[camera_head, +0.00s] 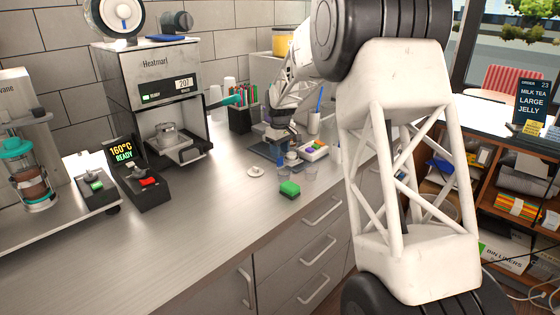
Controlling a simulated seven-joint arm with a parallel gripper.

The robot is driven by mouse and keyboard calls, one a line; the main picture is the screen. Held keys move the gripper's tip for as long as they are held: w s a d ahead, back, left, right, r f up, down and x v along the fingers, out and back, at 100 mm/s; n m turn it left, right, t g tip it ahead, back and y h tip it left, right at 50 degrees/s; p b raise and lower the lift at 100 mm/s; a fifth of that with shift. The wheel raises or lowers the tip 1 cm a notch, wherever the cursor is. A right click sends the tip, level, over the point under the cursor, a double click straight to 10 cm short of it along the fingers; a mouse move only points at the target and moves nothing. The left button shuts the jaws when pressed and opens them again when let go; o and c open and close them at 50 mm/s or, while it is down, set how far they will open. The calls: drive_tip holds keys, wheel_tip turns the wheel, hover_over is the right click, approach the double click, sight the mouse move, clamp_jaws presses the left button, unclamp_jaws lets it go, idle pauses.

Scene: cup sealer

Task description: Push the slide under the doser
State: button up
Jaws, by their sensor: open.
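My white arm reaches to the back of the counter, where my gripper (280,138) hangs low over a dark blue flat base (262,150). The jaws are small here and partly hidden by their own body; they are open, and I see nothing held. I cannot tell whether they touch the base. No part is clearly marked as slide or doser. The silver Heatmarl machine (155,75) stands left of my gripper, with a clear cup (167,134) on its protruding tray (192,150). At far left, another machine holds a teal-topped clear canister (33,180) with brown contents.
A green sponge (289,189), clear cups (311,173), a white lid-like disc (256,171) and a white tray of coloured pieces (314,150) lie near my gripper. The front counter (165,240) is clear. My arm blocks the right.

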sight(280, 160)
drive_tip(key=shift+f, duration=2.2)
